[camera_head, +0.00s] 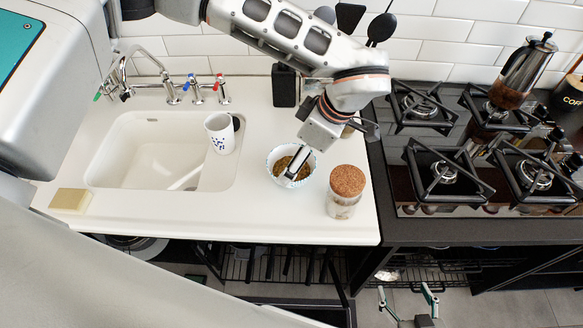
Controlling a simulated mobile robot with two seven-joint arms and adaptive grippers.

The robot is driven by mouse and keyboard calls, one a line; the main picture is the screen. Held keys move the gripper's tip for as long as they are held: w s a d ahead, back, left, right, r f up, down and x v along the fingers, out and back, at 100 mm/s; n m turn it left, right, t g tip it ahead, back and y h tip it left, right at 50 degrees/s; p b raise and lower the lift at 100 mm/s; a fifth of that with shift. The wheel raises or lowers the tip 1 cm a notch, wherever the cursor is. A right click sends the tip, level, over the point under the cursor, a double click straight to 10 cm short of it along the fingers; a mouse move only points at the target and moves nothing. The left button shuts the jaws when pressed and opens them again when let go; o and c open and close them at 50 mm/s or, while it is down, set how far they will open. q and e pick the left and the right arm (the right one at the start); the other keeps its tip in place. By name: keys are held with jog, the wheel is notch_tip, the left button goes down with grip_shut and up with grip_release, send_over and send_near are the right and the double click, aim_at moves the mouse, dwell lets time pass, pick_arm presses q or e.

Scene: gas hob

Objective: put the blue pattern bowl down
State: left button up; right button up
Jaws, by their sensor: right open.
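The blue pattern bowl (271,158) is white with a bluish pattern and has brownish contents. It is upright at the white counter, left of a cork-topped jar. I cannot tell whether it rests on the counter or is slightly above it. My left gripper (294,171) points down at the bowl, with its dark fingers over the bowl's inside and near rim. The fingers overlap in this view, so their grip on the rim is unclear. My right gripper (407,299) is low at the bottom right, in front of the counter, open and empty.
The cork-topped jar (345,205) stands close right of the bowl. A white mug (219,140) is at the sink (135,135) edge. The gas hob (440,215) and a coffee press (518,78) are to the right.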

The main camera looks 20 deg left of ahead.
pick_arm(q)
jog(key=shift+x, duration=1.95)
jog(key=c, duration=1.5)
jog(key=shift+r, duration=0.1)
jog(key=shift+c, duration=0.2)
notch_tip(320, 180, up, 20)
jog(key=p, duration=0.1)
